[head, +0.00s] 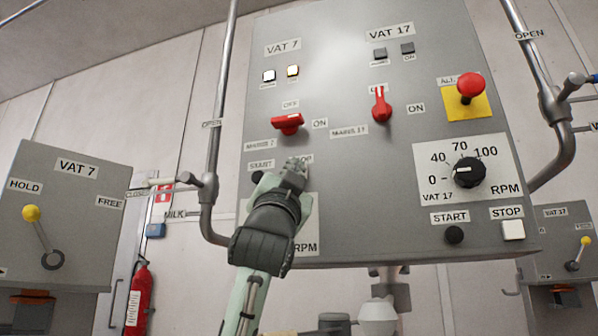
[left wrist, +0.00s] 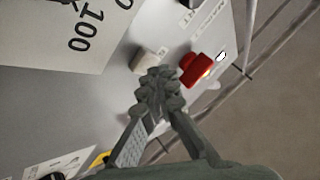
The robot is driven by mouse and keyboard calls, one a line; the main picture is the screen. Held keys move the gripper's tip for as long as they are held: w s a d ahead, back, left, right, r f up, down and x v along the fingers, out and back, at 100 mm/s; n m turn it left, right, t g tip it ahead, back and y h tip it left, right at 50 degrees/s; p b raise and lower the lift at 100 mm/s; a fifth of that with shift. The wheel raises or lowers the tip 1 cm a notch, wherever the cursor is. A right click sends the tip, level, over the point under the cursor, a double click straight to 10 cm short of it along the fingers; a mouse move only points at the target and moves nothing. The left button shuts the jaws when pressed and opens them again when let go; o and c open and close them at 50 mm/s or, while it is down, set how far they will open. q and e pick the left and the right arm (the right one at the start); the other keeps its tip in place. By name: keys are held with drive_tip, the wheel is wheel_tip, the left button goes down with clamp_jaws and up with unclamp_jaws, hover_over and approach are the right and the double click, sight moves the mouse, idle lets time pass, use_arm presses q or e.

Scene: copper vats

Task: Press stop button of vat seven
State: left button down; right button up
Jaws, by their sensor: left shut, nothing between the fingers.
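The grey control panel (head: 345,75) has VAT 7 controls on its left half and VAT 17 controls on its right half. My left gripper (head: 296,168) is shut and empty in front of the VAT 7 half, over the spot right of the START label. It hides most of the label there and the button below it. In the left wrist view, a white square button (left wrist: 150,60) sits just beyond the shut fingertips (left wrist: 158,80). I cannot tell whether they touch. The black VAT 7 start button (head: 257,177) shows left of the gripper.
A red VAT 7 switch (head: 287,123) is just above the gripper; it also shows in the left wrist view (left wrist: 195,69). A red VAT 17 switch (head: 381,106), a red mushroom button (head: 470,86) and a white VAT 17 stop button (head: 513,230) are to the right. Pipes flank the panel.

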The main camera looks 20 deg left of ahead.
use_arm(q)
drive_tip(key=shift+w, duration=0.25)
use_arm(e)
drive_tip(key=shift+a, duration=0.45)
use_arm(q)
drive_tip(key=shift+w, duration=0.3)
use_arm(e)
drive_tip(key=shift+d, duration=0.4)
drive_tip(key=shift+s+d, duration=0.1)
use_arm(q)
drive_tip(key=shift+s, duration=0.9)
use_arm(e)
drive_tip(key=shift+a+f, duration=0.25)
drive_tip(key=shift+a, duration=0.25)
use_arm(q)
drive_tip(key=s+b, duration=0.1)
drive_tip(key=s, duration=0.4)
use_arm(e)
drive_tip(key=shift+d+f, duration=0.25)
drive_tip(key=shift+f, duration=0.1)
